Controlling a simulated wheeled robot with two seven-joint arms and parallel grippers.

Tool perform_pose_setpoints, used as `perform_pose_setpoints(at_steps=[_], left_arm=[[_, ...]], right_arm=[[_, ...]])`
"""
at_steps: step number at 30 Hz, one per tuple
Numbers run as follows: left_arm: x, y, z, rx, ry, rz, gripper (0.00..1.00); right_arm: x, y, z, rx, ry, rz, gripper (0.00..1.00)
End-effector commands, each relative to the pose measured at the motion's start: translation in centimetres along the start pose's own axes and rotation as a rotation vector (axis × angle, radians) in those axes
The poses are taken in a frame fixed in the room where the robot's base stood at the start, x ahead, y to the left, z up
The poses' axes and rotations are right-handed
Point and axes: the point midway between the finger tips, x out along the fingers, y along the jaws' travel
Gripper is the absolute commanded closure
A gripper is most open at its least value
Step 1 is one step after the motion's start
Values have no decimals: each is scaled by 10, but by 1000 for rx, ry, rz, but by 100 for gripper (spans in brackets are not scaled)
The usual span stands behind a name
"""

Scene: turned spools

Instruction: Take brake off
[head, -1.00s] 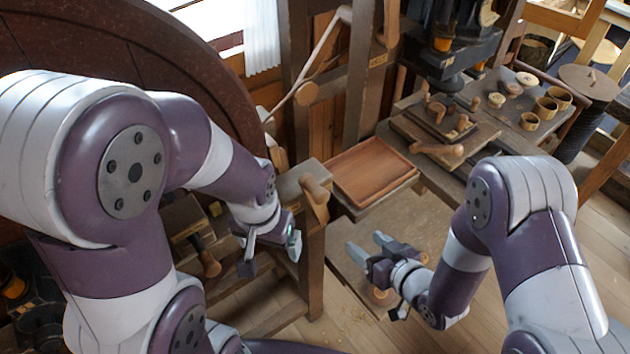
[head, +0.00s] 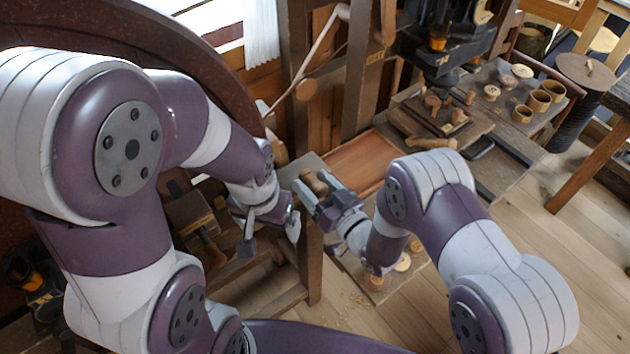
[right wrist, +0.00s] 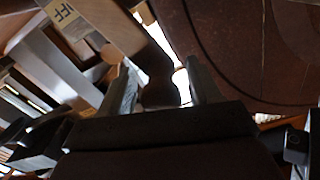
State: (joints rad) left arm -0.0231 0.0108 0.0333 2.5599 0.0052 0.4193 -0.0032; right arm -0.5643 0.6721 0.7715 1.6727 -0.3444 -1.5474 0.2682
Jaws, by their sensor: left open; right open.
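A wooden handle (head: 315,181) sits on top of the short post in the middle of the head view; I take it for the brake handle. My right gripper (head: 315,190) is open at it, with its two fingers on either side in the picture. I cannot tell whether they touch it. In the right wrist view, a dark shape (right wrist: 160,88) lies between the open fingers. A tan label (right wrist: 62,14) there has letters that seem to end in "FF". My left gripper (head: 270,236) is open and empty, low and left of the post.
The short post (head: 314,265) stands between my grippers. A reddish wooden tray (head: 360,160) lies behind my right gripper. The bench beyond holds several small cups (head: 540,100) and turned pieces. A large dark wheel (head: 150,35) curves behind my left arm.

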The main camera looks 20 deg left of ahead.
Motion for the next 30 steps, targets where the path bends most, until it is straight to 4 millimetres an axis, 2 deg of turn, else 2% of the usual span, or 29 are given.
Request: perform_pose_setpoints(at_steps=[5,6,8,9,12,20,26,30], left_arm=[[0,0,0,0,0,0,7],[0,0,0,0,0,0,7],[0,0,0,0,0,0,7],[0,0,0,0,0,0,7],[0,0,0,0,0,0,7],[2,0,0,0,0,0,7],[9,0,1,0,0,0,7],[16,0,2,0,0,0,7]], right_arm=[[0,0,0,0,0,0,37],[0,0,0,0,0,0,41],[0,0,0,0,-1,0,60],[0,0,0,0,-1,0,73],[0,0,1,0,-1,-1,100],[0,4,-1,27,-2,-1,100],[0,22,-8,125,0,-1,100],[0,40,-14,229,-1,0,100]])
